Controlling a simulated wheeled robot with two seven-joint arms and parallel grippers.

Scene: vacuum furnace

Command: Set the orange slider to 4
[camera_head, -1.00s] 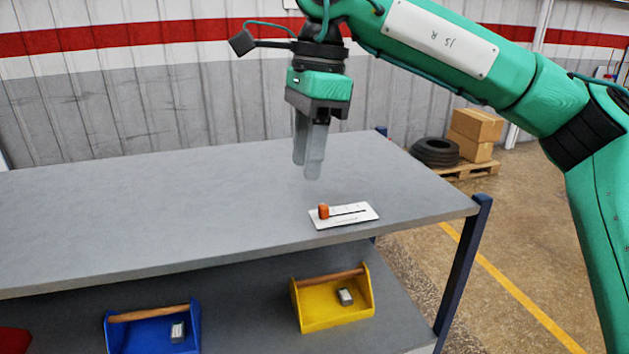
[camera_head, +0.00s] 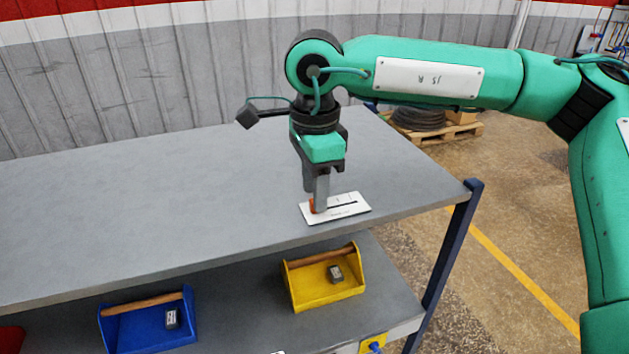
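The orange slider (camera_head: 312,206) sits near the left end of a dark slot on a white plate (camera_head: 350,208), which lies near the front edge of the grey table. My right gripper (camera_head: 316,208) points down, with its grey fingertips at the slider. The near finger hides part of the slider. One finger overlaps the other in this view, so I cannot tell whether they are closed on it or only around it. The scale marks on the plate are too small to read. My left gripper is not in view.
The grey tabletop (camera_head: 150,210) is clear to the left of the plate. On the shelf below stand a yellow tray (camera_head: 320,298) and a blue tray (camera_head: 145,337), each with a small grey object. Boxes and a tire stand behind on a pallet.

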